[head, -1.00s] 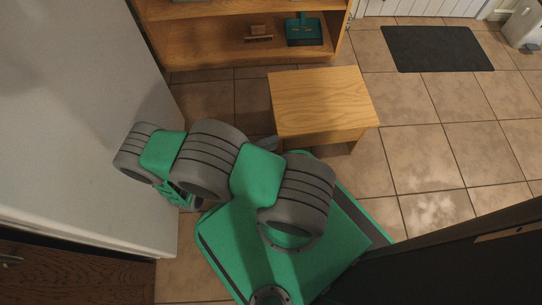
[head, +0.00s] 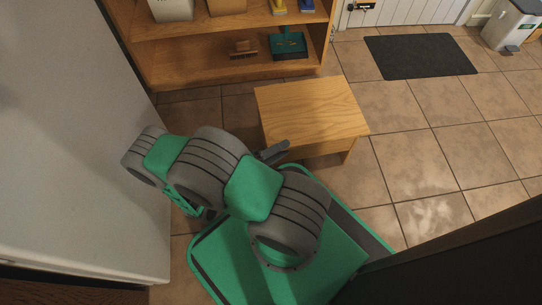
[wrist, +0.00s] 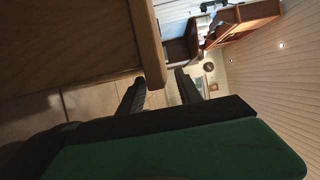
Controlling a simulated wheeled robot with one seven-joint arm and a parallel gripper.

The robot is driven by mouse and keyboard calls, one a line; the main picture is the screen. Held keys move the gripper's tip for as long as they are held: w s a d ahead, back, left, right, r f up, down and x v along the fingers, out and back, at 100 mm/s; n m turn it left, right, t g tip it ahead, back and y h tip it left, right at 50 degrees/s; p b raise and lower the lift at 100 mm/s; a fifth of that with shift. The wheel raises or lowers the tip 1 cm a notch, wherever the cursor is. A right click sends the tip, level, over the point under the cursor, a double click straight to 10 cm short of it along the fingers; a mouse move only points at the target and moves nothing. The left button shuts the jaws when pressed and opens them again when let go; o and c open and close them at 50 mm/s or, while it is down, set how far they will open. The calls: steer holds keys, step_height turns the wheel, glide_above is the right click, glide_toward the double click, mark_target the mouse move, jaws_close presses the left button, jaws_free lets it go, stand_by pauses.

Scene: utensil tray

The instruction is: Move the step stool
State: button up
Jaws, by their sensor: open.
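The step stool (head: 308,105) is a low light-wood stool with a flat top, standing upright on the tiled floor in the head view. My gripper (head: 273,151) is at its near left corner, low beside its front side; most of the gripper is hidden behind my arm. In the wrist view, my gripper (wrist: 160,78) has its two dark fingers apart with nothing held. The stool's wooden board (wrist: 148,45) fills the upper left there, its edge close to the left finger. Whether they touch I cannot tell.
A wooden shelf unit (head: 190,70) with a teal dustpan (head: 289,46) and a brush (head: 243,49) stands behind the stool. A white cabinet side (head: 75,130) is close on the left. A dark mat (head: 420,56) lies at the back right. Tiled floor right of the stool is clear.

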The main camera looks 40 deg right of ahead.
steer(key=shift+d, duration=0.25)
jaws_close()
stand_by(0.3)
stand_by(0.9)
